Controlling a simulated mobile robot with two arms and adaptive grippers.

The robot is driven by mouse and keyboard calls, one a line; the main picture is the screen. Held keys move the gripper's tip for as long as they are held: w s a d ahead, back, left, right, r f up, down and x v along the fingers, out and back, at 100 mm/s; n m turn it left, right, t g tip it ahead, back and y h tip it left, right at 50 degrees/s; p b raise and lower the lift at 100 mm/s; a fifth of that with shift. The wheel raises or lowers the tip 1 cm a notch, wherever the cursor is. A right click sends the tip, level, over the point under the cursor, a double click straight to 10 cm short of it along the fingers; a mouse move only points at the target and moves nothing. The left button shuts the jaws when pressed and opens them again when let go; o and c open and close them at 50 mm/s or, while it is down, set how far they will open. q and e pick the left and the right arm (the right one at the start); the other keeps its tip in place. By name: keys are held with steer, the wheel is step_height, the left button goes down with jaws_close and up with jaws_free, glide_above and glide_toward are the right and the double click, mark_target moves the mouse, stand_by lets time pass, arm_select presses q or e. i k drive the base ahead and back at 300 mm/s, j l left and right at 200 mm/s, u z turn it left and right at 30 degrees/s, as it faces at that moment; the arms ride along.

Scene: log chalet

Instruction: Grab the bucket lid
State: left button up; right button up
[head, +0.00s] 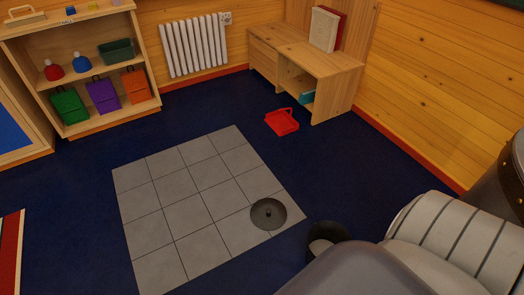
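The bucket lid (268,214) is a dark grey round disc with a small knob at its centre. It lies flat, knob up, on the grey tiled patch near that patch's right corner in the head view. Nothing touches it from above. No fingers of my left or right gripper show in the head view. I see no bucket that I can name for sure.
The grey tiled patch (190,215) lies on dark blue floor. A red container (282,121) sits beyond it, before a wooden bench (310,75). A shelf (90,60) with coloured boxes stands back left. Large grey and white forms fill the lower right, beside a small dark round object (328,232).

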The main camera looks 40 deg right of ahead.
mark_target(266, 214)
steer(key=i+z, duration=0.35)
steer(key=i, duration=0.15)
steer(key=i+j+z, duration=0.3)
steer(key=i, duration=0.2)
steer(key=i+j+z, duration=0.2)
steer(key=i+z, duration=0.15)
steer(key=i, duration=0.1)
